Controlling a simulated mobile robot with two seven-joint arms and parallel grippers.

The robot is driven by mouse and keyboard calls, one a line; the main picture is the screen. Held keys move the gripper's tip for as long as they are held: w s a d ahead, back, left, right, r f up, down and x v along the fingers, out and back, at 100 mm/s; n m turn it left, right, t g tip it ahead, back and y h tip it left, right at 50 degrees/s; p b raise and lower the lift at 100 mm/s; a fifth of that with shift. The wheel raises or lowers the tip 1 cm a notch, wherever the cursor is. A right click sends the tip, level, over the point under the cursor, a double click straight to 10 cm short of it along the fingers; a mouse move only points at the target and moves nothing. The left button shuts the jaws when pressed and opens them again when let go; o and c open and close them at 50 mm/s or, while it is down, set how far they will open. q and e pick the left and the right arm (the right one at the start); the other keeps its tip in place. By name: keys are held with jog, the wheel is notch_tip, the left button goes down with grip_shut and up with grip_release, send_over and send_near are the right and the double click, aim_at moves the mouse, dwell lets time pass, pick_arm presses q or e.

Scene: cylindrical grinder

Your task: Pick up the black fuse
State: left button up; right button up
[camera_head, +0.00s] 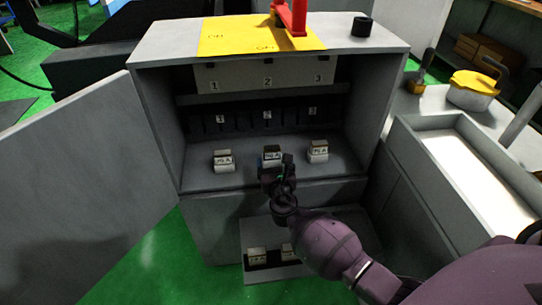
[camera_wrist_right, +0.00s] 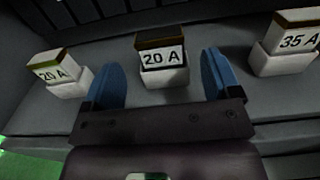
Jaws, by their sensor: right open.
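Three small white fuse blocks with dark tops stand in a row on the shelf of the open grey cabinet. The left one (camera_head: 223,160) reads 20 A in the wrist view (camera_wrist_right: 61,74). The middle one (camera_head: 271,152) also reads 20 A (camera_wrist_right: 163,58) and has a dark brownish-black top. The right one (camera_head: 318,150) reads 35 A (camera_wrist_right: 290,42). My left gripper is not seen.
The cabinet door (camera_head: 95,180) stands open at left. Numbered slots (camera_head: 267,117) line the cabinet back. More blocks (camera_head: 257,256) sit in a lower tray (camera_head: 262,274).

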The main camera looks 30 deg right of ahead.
aim_at(273, 155)
jog(key=b+x, duration=0.1)
jog(key=x, duration=0.3)
jog(key=shift+w+d+f, duration=0.2)
jog(key=shift+w+d+r, duration=0.15)
jog(key=shift+w, duration=0.2)
jog(key=c, duration=1.1)
